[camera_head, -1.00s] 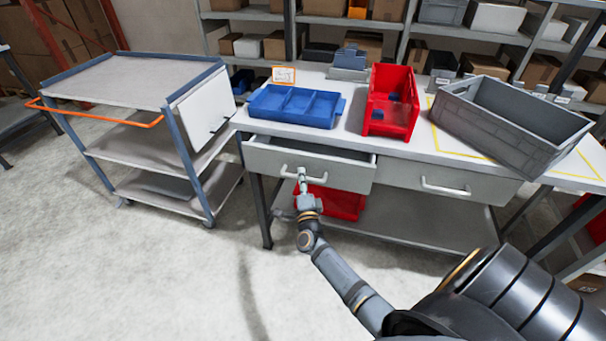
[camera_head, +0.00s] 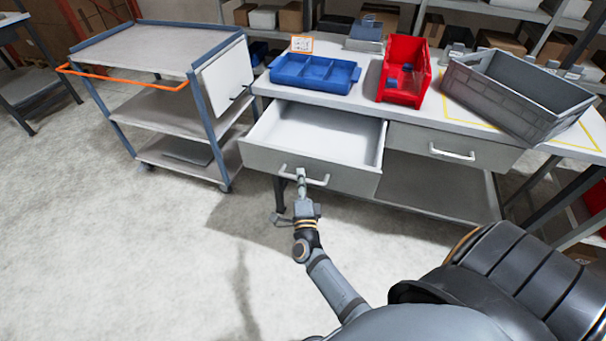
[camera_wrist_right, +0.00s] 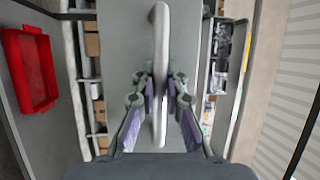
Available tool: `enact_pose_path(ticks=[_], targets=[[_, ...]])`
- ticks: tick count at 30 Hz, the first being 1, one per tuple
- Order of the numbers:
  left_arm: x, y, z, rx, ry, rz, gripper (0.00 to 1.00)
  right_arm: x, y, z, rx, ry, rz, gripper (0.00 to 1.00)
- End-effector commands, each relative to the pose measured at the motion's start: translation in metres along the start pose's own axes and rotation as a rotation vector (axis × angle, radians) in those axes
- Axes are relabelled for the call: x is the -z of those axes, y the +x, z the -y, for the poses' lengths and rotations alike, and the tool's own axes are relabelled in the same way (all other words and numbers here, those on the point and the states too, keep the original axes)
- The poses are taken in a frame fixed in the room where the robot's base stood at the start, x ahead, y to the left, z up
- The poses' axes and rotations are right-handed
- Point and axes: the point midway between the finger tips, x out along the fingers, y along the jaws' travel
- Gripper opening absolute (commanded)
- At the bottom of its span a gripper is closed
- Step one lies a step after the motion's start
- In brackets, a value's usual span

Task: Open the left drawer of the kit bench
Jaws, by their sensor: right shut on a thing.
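The left drawer (camera_head: 312,168) of the kit bench (camera_head: 362,96) is pulled well out, and its pale inside looks empty. My right gripper (camera_head: 301,181) is at the bar handle (camera_head: 318,182) on the drawer's front. In the right wrist view the handle (camera_wrist_right: 160,50) runs between the two fingers of my right gripper (camera_wrist_right: 160,90), which are shut on it. The right drawer (camera_head: 453,148) is closed, with its own bar handle. My left gripper is not in view.
A blue compartment tray (camera_head: 315,75), a red bin (camera_head: 403,72) and a grey crate (camera_head: 516,95) stand on the bench top. A grey trolley (camera_head: 165,95) with an orange handle stands left of the bench. The floor in front is clear.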

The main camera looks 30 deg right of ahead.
Motion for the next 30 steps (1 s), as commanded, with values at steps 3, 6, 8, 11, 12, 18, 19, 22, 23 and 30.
enact_pose_path(ticks=[3, 6, 8, 11, 12, 18, 19, 22, 23, 30], targets=[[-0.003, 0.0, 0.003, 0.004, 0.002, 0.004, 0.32, 0.0, 0.0, -0.001, -0.001, 0.001, -0.001, 0.0], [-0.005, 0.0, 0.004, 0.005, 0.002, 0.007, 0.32, 0.0, 0.0, -0.001, -0.001, 0.001, -0.001, 0.0], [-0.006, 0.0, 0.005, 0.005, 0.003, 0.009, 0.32, 0.0, 0.0, -0.001, -0.001, 0.001, -0.001, 0.13], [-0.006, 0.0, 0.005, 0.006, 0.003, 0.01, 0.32, 0.0, 0.0, -0.001, -0.001, 0.001, 0.0, 0.26], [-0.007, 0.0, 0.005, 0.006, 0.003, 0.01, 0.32, 0.0, 0.0, -0.001, -0.001, 0.001, 0.0, 0.32], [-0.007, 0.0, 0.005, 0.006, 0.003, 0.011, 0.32, 0.0, 0.0, 0.0, 0.0, 0.001, 0.0, 0.36], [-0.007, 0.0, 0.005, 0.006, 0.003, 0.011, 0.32, 0.0, 0.0, 0.0, 0.0, 0.001, 0.0, 0.36], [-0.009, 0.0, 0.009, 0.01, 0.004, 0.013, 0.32, 0.0, 0.0, 0.001, 0.0, 0.001, 0.0, 0.36], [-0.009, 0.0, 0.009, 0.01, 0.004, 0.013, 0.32, 0.001, 0.001, 0.003, 0.001, 0.001, -0.001, 0.36], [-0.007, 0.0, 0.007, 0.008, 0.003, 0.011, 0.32, 0.005, 0.009, 0.05, 0.007, 0.005, -0.004, 0.36]])
